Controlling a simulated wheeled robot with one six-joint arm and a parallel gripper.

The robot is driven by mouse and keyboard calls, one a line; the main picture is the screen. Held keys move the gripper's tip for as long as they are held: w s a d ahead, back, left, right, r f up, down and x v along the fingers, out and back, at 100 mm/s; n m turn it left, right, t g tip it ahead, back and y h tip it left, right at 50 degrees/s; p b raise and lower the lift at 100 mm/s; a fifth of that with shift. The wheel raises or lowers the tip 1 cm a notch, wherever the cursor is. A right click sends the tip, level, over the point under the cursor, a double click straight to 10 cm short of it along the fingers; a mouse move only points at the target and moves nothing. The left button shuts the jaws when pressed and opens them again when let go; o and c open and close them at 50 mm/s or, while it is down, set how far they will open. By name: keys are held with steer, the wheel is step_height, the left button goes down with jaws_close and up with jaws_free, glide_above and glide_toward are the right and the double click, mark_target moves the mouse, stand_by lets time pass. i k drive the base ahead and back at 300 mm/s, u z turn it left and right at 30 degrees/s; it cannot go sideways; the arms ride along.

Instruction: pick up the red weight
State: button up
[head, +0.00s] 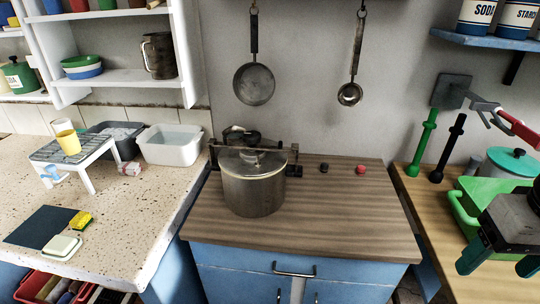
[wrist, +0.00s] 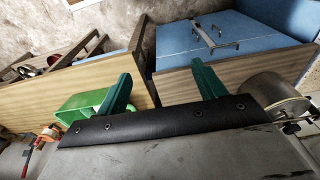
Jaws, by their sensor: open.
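The red weight (head: 361,169) is a small, round red piece near the back edge of the wood-topped counter (head: 330,228), right of the steel pot. A similar dark weight (head: 324,168) stands to its left. My gripper (head: 496,268) is at the lower right of the head view, beside the green tub and well to the right of and nearer than the red weight. Its two green fingers are apart with nothing seen between them, as in the wrist view (wrist: 161,72). I cannot make out the red weight in the wrist view.
A lidded steel pot (head: 253,184) stands on the counter's left half. A green tub (head: 466,204), a teal-lidded pot (head: 510,162) and green and black upright rods (head: 422,143) are on the right worktop. A pan (head: 254,84) and ladle (head: 350,94) hang behind. The counter's front right is clear.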

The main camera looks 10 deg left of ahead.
mark_target(360, 170)
steer(key=z, duration=0.45)
steer(key=k, duration=1.05)
steer(key=u, duration=0.75)
steer(key=i, duration=1.75)
steer(key=z, duration=0.65)
